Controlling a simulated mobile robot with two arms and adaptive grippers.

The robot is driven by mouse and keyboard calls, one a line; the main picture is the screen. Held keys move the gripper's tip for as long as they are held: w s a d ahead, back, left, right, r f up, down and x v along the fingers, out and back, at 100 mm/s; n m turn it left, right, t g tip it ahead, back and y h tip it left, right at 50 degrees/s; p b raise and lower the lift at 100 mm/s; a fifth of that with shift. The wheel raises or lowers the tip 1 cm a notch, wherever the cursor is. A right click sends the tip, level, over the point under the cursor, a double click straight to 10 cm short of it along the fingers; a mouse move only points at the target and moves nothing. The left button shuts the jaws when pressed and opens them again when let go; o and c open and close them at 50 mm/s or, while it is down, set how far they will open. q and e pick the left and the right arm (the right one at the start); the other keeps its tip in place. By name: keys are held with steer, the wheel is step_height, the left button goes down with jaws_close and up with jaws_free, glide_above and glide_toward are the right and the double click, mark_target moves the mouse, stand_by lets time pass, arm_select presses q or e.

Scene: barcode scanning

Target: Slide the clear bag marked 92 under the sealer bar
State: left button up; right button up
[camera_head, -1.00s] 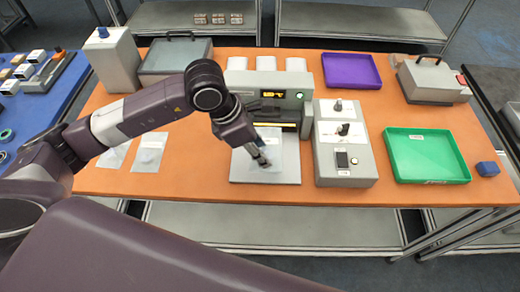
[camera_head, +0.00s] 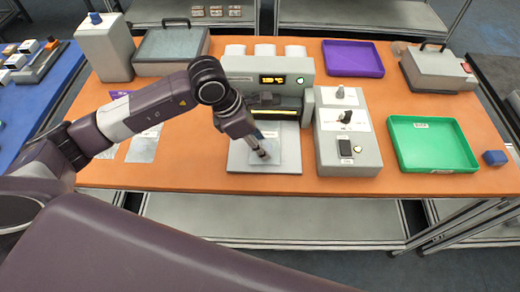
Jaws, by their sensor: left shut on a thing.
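The sealer (camera_head: 262,80) is a grey machine with a lit display, and its dark sealer bar (camera_head: 276,114) runs across its front. My left gripper (camera_head: 262,155) points down over the pale plate (camera_head: 240,164) in front of the sealer. It is shut on a clear bag (camera_head: 292,150) that lies on or just above this plate, in front of the bar. The mark on this bag is too small to read. Other clear bags (camera_head: 143,147) lie on the table left of the plate, partly behind my left arm. My right gripper is not in view.
A grey control box (camera_head: 345,155) with knobs stands right of the plate. A green tray (camera_head: 443,165), a purple tray (camera_head: 352,62) and a small blue block (camera_head: 494,157) are further right. Grey boxes (camera_head: 105,50) stand at the back left.

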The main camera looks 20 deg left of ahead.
arm_select(q)
steer(key=shift+w+a+f+b, duration=0.15)
steer(key=shift+w+b, duration=0.15)
steer(key=shift+w, duration=0.3)
steer(key=shift+w+a+r+b, duration=0.15)
steer(key=shift+w+b, duration=0.1)
steer(key=shift+w, duration=0.35)
steer(key=shift+w+a+f+b, duration=0.15)
steer(key=shift+w+b, duration=0.15)
steer(key=shift+w, duration=0.3)
steer(key=o, duration=1.2)
steer(key=shift+o, duration=0.2)
